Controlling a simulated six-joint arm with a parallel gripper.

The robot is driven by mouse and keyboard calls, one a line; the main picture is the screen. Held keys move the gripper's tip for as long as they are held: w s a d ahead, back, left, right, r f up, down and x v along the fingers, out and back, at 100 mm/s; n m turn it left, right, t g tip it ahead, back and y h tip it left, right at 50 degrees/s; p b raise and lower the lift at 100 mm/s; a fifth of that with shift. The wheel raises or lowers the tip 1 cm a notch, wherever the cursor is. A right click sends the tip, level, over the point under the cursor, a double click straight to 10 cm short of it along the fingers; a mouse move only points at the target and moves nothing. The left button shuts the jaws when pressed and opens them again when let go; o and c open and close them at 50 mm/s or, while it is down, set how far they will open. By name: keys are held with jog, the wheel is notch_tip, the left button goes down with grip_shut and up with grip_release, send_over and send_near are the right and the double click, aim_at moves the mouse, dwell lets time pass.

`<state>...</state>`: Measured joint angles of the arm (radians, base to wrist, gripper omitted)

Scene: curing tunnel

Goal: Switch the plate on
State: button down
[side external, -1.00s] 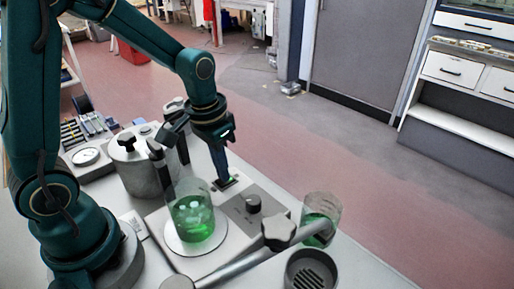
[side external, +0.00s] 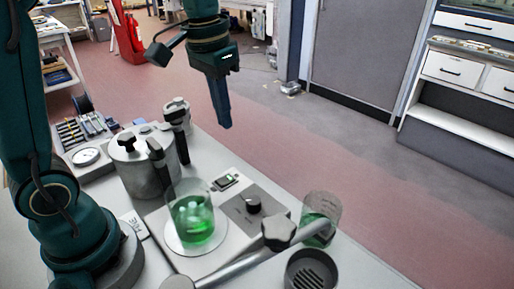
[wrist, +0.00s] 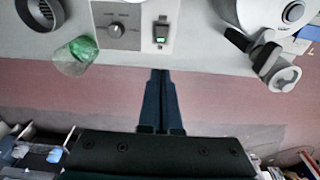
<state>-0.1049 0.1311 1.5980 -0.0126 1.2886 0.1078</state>
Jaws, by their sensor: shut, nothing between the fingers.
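The hot plate (side external: 158,224) is a pale box with a round white top (side external: 184,249). A glass beaker of green liquid (side external: 195,226) stands on that top. A black knob (side external: 253,203) is on a grey panel beside the switch. My gripper (side external: 226,127) is shut and empty, pointing down, raised above and clear of the switch. Its fingertips (wrist: 159,72) also show in the wrist view, apart from the switch.
A second beaker with green liquid (side external: 320,214) stands right of the hot plate. A clamp rod with a grey knob (side external: 278,233) crosses in front. A metal pot (side external: 143,172) is at the left, and a round grilled cup (side external: 311,272) at the front right.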

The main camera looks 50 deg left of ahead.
jog(key=shift+w+r, duration=0.1)
jog(key=shift+r, duration=0.85)
jog(key=s+d+r+t, duration=0.2)
jog(key=s, duration=0.5)
jog(key=s+f+t, duration=0.2)
jog(key=s+f, duration=0.3)
jog(key=f, duration=0.1)
jog(key=shift+d, duration=0.3)
